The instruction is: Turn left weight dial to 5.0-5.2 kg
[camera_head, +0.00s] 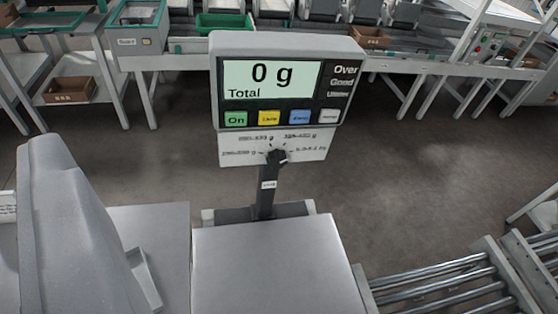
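A scale head (287,90) stands on a dark post in the middle and reads "0 g Total". Below its coloured buttons is a white label plate (232,152) with several weight ranges; the right one seems to read 5.0-5.2 kg, but the print is blurred. A small black dial (277,157) sits at the plate's lower middle. Its pointer seems to tilt up and right, but I cannot tell its setting. A large grey tapered shape (65,220) fills the left foreground, probably part of my gripper, apart from the dial. No fingertip pair shows.
The scale's bare metal platform (270,265) lies in front of the post. A grey surface (155,235) adjoins it on the left. A roller conveyor (440,290) is at lower right. Benches with a green tray (222,22) and cardboard boxes (70,90) stand behind. Floor between is clear.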

